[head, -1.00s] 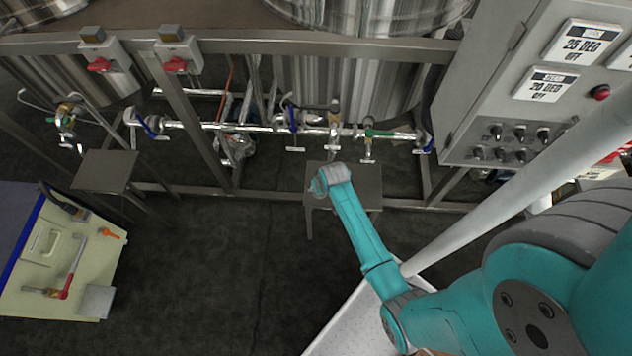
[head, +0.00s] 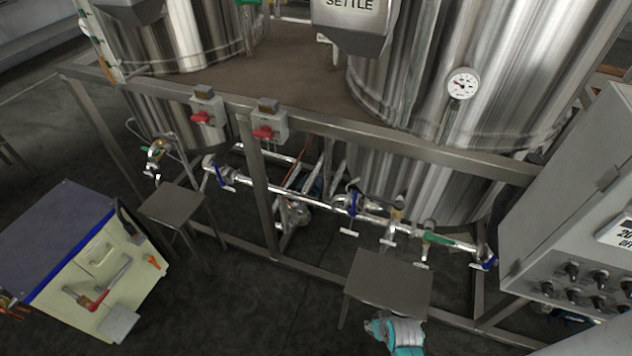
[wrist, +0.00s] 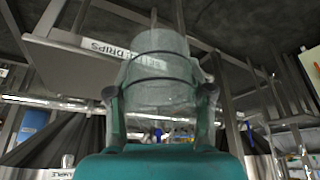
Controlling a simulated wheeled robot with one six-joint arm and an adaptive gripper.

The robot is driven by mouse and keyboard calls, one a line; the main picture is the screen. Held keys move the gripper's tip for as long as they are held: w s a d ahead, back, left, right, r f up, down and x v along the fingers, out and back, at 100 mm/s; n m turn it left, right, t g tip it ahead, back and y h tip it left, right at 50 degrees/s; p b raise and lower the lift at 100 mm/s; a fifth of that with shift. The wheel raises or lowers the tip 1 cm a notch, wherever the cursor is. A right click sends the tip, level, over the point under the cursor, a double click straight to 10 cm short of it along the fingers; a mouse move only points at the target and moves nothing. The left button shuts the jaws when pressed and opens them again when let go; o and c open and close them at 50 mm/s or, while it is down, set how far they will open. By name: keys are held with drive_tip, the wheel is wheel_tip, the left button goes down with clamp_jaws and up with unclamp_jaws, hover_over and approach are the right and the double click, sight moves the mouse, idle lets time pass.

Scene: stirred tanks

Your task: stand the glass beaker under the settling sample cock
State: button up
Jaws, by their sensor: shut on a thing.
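In the wrist view, my gripper (wrist: 160,82) is shut on a clear glass beaker (wrist: 158,52), with a finger on each side and dark bands across the glass. A metal stand (wrist: 75,58) with a DRIPS label is to the left, partly behind the beaker. In the head view, my gripper (head: 386,330) is at the bottom, by the near edge of the right-hand stand (head: 390,278); the beaker is not clear there. Above that stand, several cocks hang from the pipe, including a green-handled one (head: 440,239). Their tags are unreadable, so I cannot tell which is the settling sample cock.
The tank behind bears a SETTLE sign (head: 350,8). A second stand (head: 172,204) is at left, near a cart with tools (head: 62,230). A control cabinet (head: 565,230) is at right. Frame posts and a lower rail surround the pipework. Dark floor between the stands is clear.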

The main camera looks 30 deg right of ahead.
drive_tip(key=shift+w, duration=0.1)
drive_tip(key=w+a+r+n, duration=0.1)
drive_tip(key=w+a+r, duration=0.2)
drive_tip(key=w+a, duration=0.2)
drive_tip(key=w+a+r+n+y, duration=0.1)
drive_tip(key=w+a+r, duration=0.3)
drive_tip(key=w, duration=0.5)
drive_tip(key=w+a+r+n, duration=0.2)
drive_tip(key=w+a+r, duration=0.1)
drive_tip(key=w+a, duration=0.3)
drive_tip(key=shift+w+r+y, duration=0.25)
drive_tip(key=shift+w+y, duration=0.15)
drive_tip(key=shift+w, duration=0.4)
